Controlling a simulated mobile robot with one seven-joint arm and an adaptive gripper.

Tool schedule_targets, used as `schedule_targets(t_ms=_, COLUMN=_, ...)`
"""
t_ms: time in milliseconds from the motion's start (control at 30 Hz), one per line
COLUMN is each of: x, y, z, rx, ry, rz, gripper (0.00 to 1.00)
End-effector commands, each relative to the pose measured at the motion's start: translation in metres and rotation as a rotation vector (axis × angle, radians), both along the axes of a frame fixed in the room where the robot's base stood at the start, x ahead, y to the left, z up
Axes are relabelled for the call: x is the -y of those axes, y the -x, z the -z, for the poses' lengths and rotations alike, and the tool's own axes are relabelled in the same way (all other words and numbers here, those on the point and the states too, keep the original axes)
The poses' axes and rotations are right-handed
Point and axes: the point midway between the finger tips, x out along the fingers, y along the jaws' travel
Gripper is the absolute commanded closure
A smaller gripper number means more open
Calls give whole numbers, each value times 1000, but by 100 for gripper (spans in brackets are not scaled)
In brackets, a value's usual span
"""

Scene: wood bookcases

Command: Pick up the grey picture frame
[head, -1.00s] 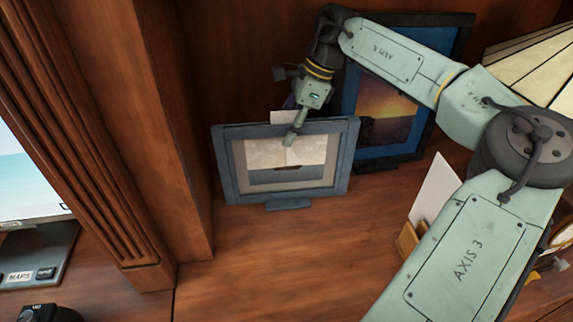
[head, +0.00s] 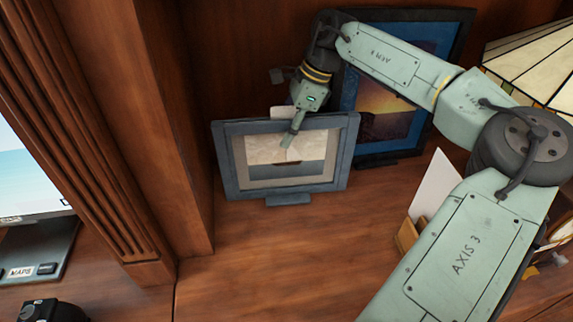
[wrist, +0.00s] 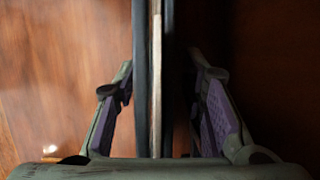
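The grey picture frame (head: 230,165) stands upright on the wooden shelf in the head view, with a pale picture inside and a small foot at its base. My gripper (head: 288,140) reaches down over its top edge from behind, one finger in front of the picture. In the wrist view the frame (wrist: 141,90) shows edge-on as a thin upright strip between the fingers of my gripper (wrist: 160,75). The fingers are open. A narrow gap shows on the left of the frame and a wider dark one on the right.
A larger dark frame with a blue border (head: 425,75) stands behind on the right. A wooden upright (head: 150,130) bounds the left side. A white card in a wooden holder (head: 435,195) and a stained-glass lampshade (head: 540,60) are at right. The shelf front is clear.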

Motion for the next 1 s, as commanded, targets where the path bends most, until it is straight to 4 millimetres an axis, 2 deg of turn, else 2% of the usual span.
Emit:
schedule_targets(t_ms=133, x=0, y=0, z=0, rx=0, ry=0, rz=0, gripper=62)
schedule_targets(t_ms=700, x=0, y=0, z=0, rx=0, ry=-1, rz=0, gripper=100)
schedule_targets(t_ms=1000, x=0, y=0, z=0, rx=0, ry=-1, rz=0, gripper=100)
